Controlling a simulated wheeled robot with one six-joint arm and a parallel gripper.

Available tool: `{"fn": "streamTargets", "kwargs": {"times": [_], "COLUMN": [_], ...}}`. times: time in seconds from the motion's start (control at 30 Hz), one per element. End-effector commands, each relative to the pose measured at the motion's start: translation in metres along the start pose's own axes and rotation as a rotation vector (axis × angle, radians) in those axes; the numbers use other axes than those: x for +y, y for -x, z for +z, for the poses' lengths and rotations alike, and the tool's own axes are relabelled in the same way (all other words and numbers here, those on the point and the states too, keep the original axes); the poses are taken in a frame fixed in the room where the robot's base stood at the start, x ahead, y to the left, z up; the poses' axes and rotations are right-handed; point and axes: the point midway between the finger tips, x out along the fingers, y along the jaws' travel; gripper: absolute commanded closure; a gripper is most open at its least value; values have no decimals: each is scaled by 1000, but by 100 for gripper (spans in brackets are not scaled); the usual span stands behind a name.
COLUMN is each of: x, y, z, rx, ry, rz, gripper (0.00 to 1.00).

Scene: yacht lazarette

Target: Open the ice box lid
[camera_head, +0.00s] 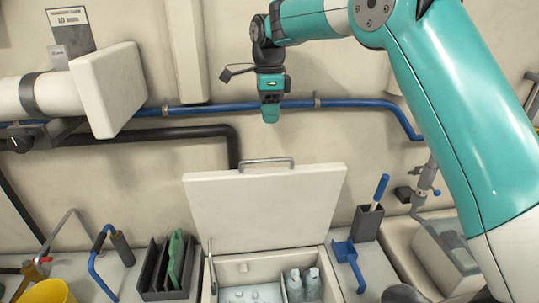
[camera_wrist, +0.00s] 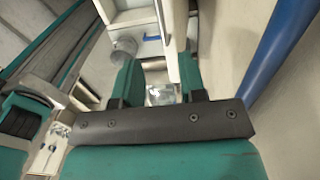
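The ice box lid (camera_head: 265,208) is a cream panel standing raised, nearly upright, against the back wall in the head view. A grey bar handle (camera_head: 266,161) is on its top edge. The ice box (camera_head: 209,290) below it is uncovered, with pale contents and two grey-white bottles (camera_head: 303,284) inside. My gripper (camera_head: 270,112) hangs above the lid's handle, apart from it, in front of the wall. In the wrist view, the two teal fingers of my gripper (camera_wrist: 159,72) stand apart with nothing held between them.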

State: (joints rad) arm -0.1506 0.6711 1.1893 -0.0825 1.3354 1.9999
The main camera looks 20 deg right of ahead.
Motion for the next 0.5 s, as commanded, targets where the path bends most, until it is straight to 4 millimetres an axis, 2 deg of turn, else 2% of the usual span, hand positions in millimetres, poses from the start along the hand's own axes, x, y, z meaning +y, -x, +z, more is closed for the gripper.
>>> {"fn": "streamTargets", "kwargs": {"times": [0.3,0.5], "x": [1,1], "y": [-69,-102], "z": [0,0], "rx": [2,1], "ry": [2,2], "rz": [4,2], "gripper": [62,62]}}
